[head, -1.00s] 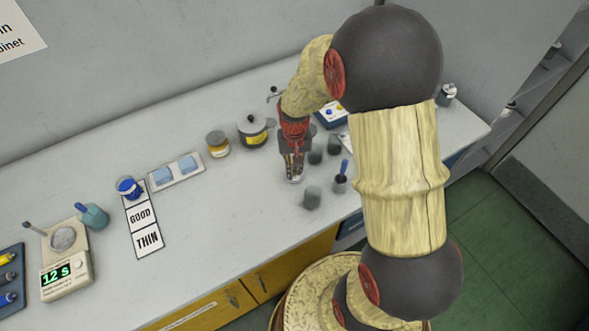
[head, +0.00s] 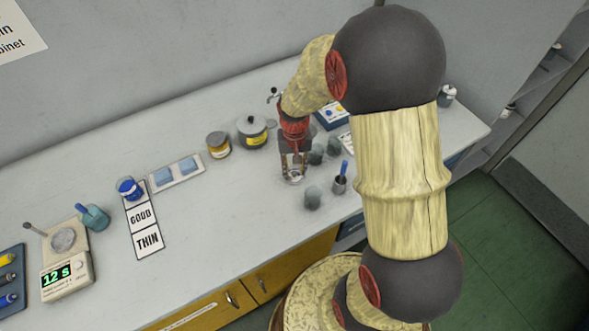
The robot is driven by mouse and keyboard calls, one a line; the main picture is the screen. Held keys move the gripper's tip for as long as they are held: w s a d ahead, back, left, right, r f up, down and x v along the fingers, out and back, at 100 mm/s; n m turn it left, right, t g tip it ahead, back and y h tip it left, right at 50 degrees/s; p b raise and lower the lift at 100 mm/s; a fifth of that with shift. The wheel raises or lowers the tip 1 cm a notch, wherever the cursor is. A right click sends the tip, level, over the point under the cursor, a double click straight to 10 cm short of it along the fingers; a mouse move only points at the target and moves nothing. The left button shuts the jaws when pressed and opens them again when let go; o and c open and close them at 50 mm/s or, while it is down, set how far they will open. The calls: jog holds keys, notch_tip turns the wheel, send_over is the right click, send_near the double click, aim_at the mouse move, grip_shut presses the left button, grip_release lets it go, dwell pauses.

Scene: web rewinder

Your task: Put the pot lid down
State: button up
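My gripper (head: 292,178) points down low over the bench, right of the grey pot (head: 252,132). The pot has a yellow label and a grey top with a dark knob. A small flat grey disc (head: 271,124) shows at the pot's right side; I cannot tell whether it is a loose lid or part of the pot. Light metallic parts show at the fingertips, too small to tell whether something is between them. No lid is clearly visible in my gripper.
The bench front-left of my gripper is clear.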

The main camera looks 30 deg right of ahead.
notch_tip(320, 180, up, 11)
jog(key=p, duration=0.3)
notch_tip(320, 180, up, 13)
jog(key=n+t, duration=0.2)
jog(key=t, duration=0.1)
send_over(295, 173)
jog(key=s+a, duration=0.5)
jog(key=s, duration=0.1)
jog(key=s+a+r+n+t, duration=0.2)
jog(key=s+a+r, duration=0.2)
jog(key=s, duration=0.6)
notch_tip(295, 173, up, 2)
jog(key=shift+s+a+r+n+t, duration=0.2)
jog(key=shift+r+n+t, duration=0.05)
jog(key=shift+n+t, duration=0.05)
